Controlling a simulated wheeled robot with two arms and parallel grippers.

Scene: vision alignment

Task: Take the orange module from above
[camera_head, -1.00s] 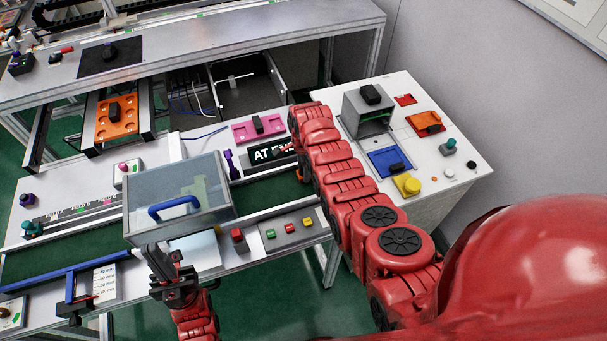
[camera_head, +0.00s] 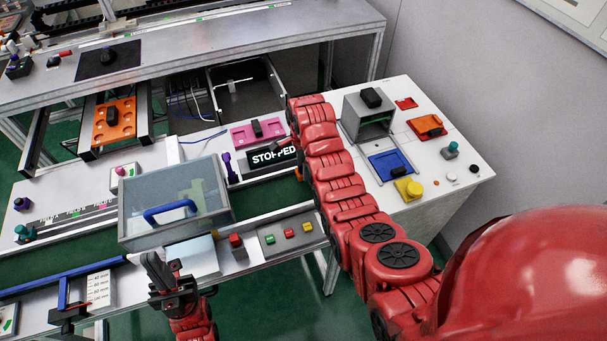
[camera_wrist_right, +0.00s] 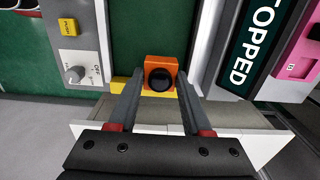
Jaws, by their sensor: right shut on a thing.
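An orange module with a round black knob (camera_wrist_right: 161,63) shows in the right wrist view, over the green belt. My right gripper (camera_wrist_right: 160,88) is shut on it, one finger on each side. In the head view my right arm hides most of that gripper and the module; only a small orange bit shows beside the arm. My left gripper (camera_head: 172,287) is at the front edge of the table, below the clear-lidded box (camera_head: 190,190). I cannot tell whether its fingers are open or shut.
A black display (camera_head: 271,155) reading STOPPED stands behind the belt, with a pink plate (camera_head: 257,133) behind it. A button panel (camera_head: 291,233) is at the front. A blue plate (camera_head: 390,165) and an orange piece (camera_head: 427,126) lie on the white right-hand table.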

